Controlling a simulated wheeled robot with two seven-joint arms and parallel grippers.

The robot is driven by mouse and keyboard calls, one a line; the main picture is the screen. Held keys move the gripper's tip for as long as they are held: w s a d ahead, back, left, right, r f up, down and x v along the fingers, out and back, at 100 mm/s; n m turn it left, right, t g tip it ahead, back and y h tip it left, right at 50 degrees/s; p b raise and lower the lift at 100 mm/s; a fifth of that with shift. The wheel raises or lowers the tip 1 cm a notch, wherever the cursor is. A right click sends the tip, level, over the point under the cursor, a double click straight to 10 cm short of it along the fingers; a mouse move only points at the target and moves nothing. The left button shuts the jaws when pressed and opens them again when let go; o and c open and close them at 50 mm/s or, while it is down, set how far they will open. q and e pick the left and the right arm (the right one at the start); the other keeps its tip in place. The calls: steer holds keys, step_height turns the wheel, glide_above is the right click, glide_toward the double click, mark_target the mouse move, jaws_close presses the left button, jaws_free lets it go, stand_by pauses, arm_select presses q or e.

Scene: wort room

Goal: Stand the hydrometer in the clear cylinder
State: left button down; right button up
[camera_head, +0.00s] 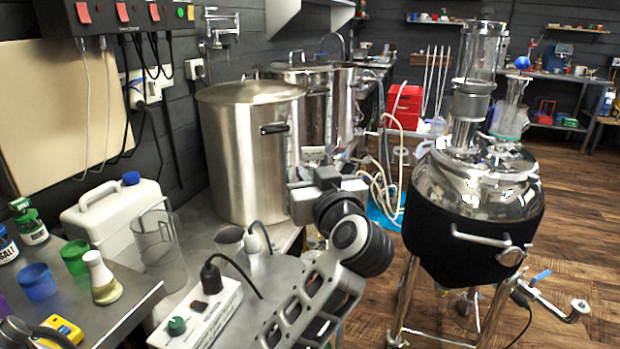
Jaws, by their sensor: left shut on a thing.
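My left arm comes up from the bottom middle, and my left gripper (324,180) is above the bench edge, in front of the steel pots. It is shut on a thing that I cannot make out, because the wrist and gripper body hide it. I cannot pick out the hydrometer anywhere. A clear, open-topped cylinder (158,245) stands upright on the left, beside the white jug and to the left of my gripper, well apart from it. I see nothing standing in it.
A white jug (112,220), a large steel pot (250,155) and a white socket box (200,312) crowd the bench. A small flask (101,278) and coloured cups stand at lower left. A steel tank (475,215) with glassware stands at right.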

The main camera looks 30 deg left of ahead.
mark_target(315, 236)
arm_select(q)
steer(key=shift+f+b, duration=0.9)
steer(key=shift+f, duration=4.6)
arm_select(e)
steer(key=shift+w+a+f, duration=0.1)
steer(key=shift+a+f, duration=0.15)
steer(key=shift+f, duration=0.05)
arm_select(q)
steer(key=c, duration=1.4)
jaws_free()
arm_select(e)
steer(key=shift+d+f, duration=0.1)
